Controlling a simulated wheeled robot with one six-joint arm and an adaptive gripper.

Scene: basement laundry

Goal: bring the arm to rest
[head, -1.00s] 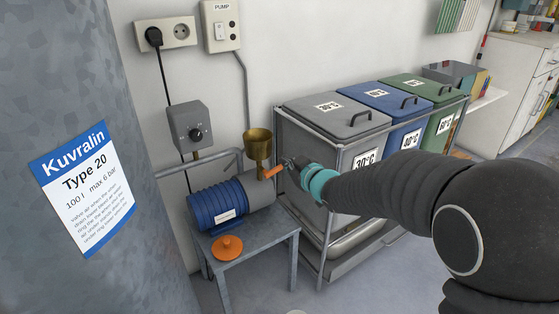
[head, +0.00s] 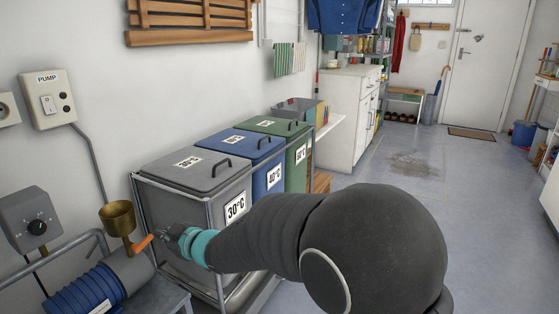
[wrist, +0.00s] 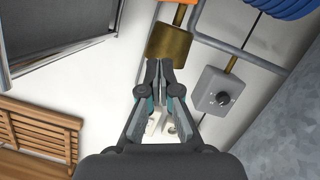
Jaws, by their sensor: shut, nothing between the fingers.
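My gripper (head: 167,234) is at the end of my dark arm, at the lower left of the head view. It is beside the orange handle (head: 143,243) of the blue and grey pump (head: 90,290); whether they touch cannot be told there. In the wrist view my gripper (wrist: 159,66) is shut, its fingertips together with nothing between them. The brass funnel (head: 117,217) stands on the pump, just left of the gripper. It also shows in the wrist view (wrist: 169,43), beyond the fingertips.
A grey 30°C bin (head: 190,180), a blue 40°C bin (head: 240,148) and a green 60°C bin (head: 280,127) stand in a metal rack behind the gripper. A dial box (head: 30,222) and pump switch (head: 48,98) are on the left wall. The floor (head: 430,190) at right is mostly clear.

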